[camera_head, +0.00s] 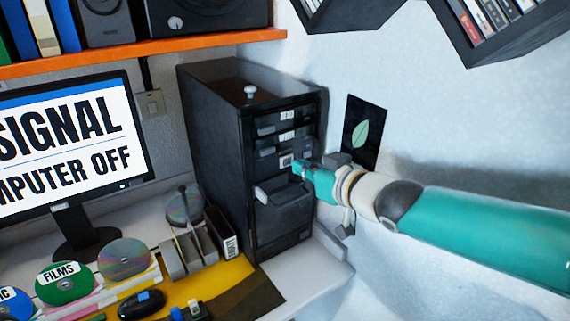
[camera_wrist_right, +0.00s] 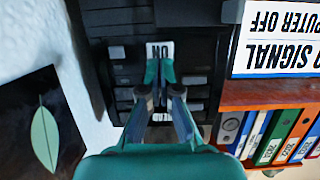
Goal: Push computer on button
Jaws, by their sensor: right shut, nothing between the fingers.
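The computer (camera_head: 215,135) is a black tower standing on the desk, with several labelled slots and buttons on its front. My right gripper (camera_head: 297,167) is shut and empty, with its teal fingertips at the front panel beside a small white label (camera_head: 286,160). In the right wrist view, which is upside down, the shut fingertips (camera_wrist_right: 159,72) are at the lower edge of the white "ON" label (camera_wrist_right: 160,50). They hide part of the panel there, and I cannot tell if they touch it. The monitor (camera_head: 70,140) reads "SIGNAL" and "MPUTER OFF". My left gripper is out of view.
An orange shelf (camera_head: 150,54) runs above the monitor. Discs such as the green "FILMS" one (camera_head: 65,284) stand in a rack at lower left. A black mouse (camera_head: 141,303) lies on the desk. A leaf picture (camera_head: 361,133) hangs on the wall right of the tower.

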